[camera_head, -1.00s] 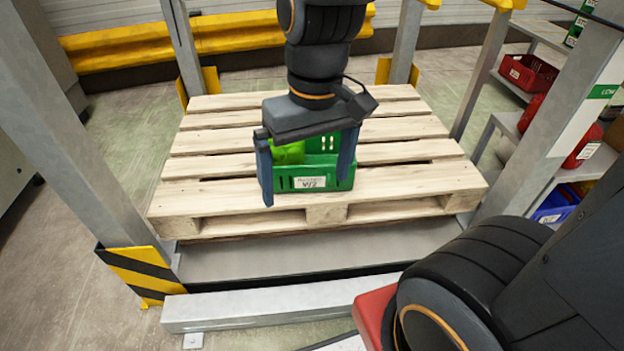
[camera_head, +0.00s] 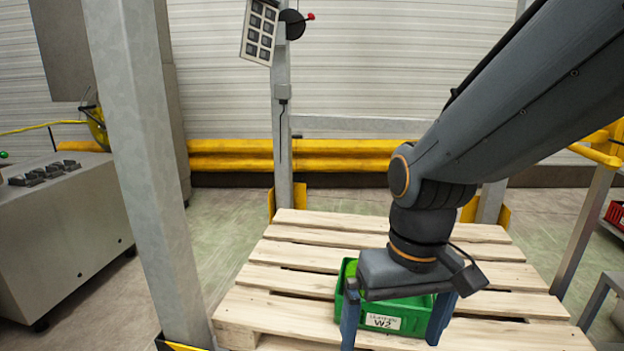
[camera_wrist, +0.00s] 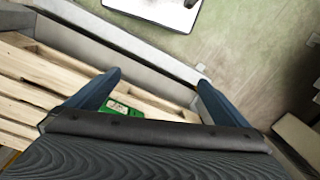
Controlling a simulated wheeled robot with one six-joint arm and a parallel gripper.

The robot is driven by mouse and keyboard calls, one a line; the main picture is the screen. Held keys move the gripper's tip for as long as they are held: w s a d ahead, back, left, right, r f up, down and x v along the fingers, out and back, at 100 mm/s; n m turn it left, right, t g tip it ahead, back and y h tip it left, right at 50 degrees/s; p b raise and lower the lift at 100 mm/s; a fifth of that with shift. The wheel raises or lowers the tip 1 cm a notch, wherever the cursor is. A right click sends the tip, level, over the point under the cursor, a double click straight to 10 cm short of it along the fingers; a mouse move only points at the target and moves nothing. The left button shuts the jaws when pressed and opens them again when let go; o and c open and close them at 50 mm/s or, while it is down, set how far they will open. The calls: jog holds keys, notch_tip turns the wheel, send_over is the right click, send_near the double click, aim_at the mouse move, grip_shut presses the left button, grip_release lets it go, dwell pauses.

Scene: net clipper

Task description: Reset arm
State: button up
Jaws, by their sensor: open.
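My gripper (camera_head: 395,325) points down in the head view, its two blue fingers apart at the front of a green crate (camera_head: 410,304). The crate sits on a wooden pallet (camera_head: 285,281) and has a white label reading W2. The gripper hides part of the crate's inside and back. In the wrist view, my open fingers (camera_wrist: 160,95) show with part of the green crate (camera_wrist: 122,109) between and beyond them. Nothing shows held between the fingers, and I cannot tell whether they touch the crate.
A grey post (camera_head: 140,150) stands at left, another (camera_head: 282,120) behind the pallet. A grey machine (camera_head: 65,225) is at far left. A yellow barrier (camera_head: 240,155) runs along the back wall. A red bin (camera_head: 615,215) is at the right edge.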

jog(key=d+r+m+p, duration=0.1)
jog(key=d+r+p, duration=0.5)
jog(key=p, duration=0.7)
jog(key=shift+s+d+r+m+h+p, duration=0.2)
jog(key=shift+d+r+m+h+p, duration=0.1)
jog(key=shift+d+r+m, duration=0.15)
jog(key=shift+c, duration=0.4)
